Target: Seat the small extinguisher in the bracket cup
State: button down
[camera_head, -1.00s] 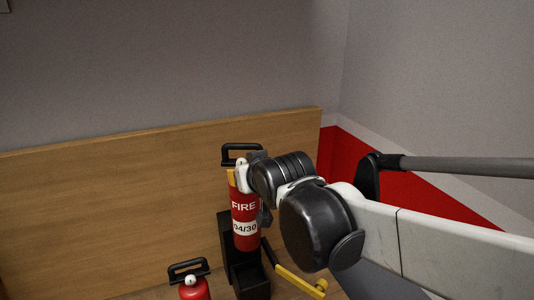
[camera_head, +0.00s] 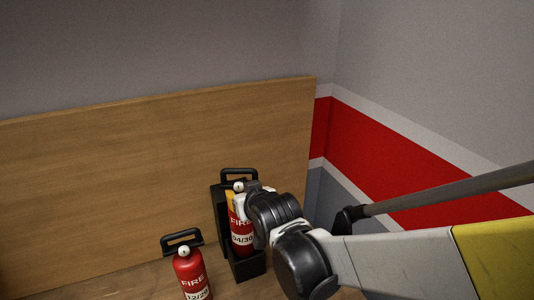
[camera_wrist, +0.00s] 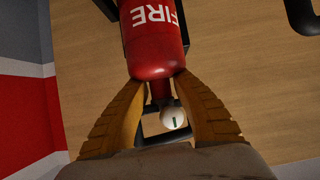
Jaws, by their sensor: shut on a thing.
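A red extinguisher (camera_head: 240,228) marked FIRE and 04/30 stands upright against the black bracket in the head view. Its lower end is inside the bracket cup (camera_head: 249,268), and the cup's front wall hides its base. My gripper (camera_head: 233,197) is shut on its neck, just under the black handle (camera_head: 239,171). In the wrist view the yellow fingers (camera_wrist: 161,85) close around the neck below the red body (camera_wrist: 153,42), with the white gauge (camera_wrist: 172,118) between them. Whether the base rests on the cup floor cannot be seen.
A second red extinguisher (camera_head: 192,274) with a black handle stands left of the bracket. A wooden panel (camera_head: 120,180) rises behind, and a red-striped wall (camera_head: 400,160) is on the right. My arm covers the area right of the cup.

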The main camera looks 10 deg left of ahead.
jog(key=shift+f, duration=1.05)
jog(key=shift+f+b, duration=0.1)
jog(key=shift+b, duration=0.2)
jog(key=c, duration=1.1)
grip_release()
